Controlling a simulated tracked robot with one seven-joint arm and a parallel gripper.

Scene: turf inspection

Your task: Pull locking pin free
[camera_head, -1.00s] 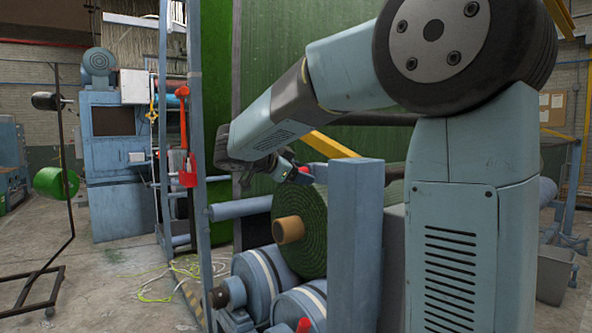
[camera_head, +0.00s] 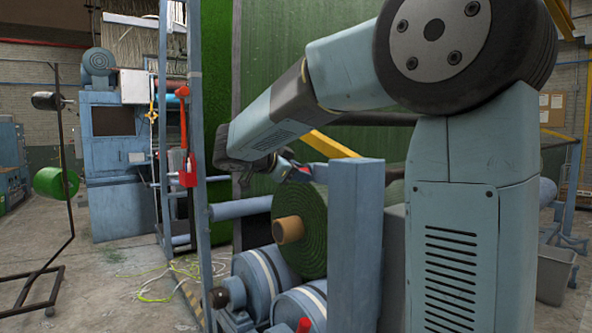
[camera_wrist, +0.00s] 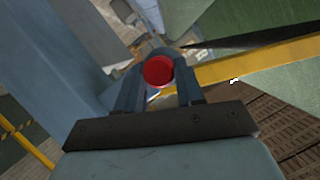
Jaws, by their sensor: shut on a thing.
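The locking pin shows as a round red knob (camera_wrist: 158,71) in the wrist view. My gripper (camera_wrist: 159,84) has one finger on each side of the knob and is shut on it. The knob hides the pin's shaft, so I cannot tell how far it sits in its hole. In the head view my gripper (camera_head: 298,171) is small, above the turf roll (camera_head: 313,222) and left of a blue post (camera_head: 356,240). Only a little red shows at its fingers there.
Blue rollers (camera_head: 262,283) lie under the turf roll, with another red knob (camera_head: 304,325) near the bottom edge. A yellow bar (camera_head: 329,144) runs behind my gripper. A blue upright (camera_head: 198,120) stands left. Loose green strands lie on the floor.

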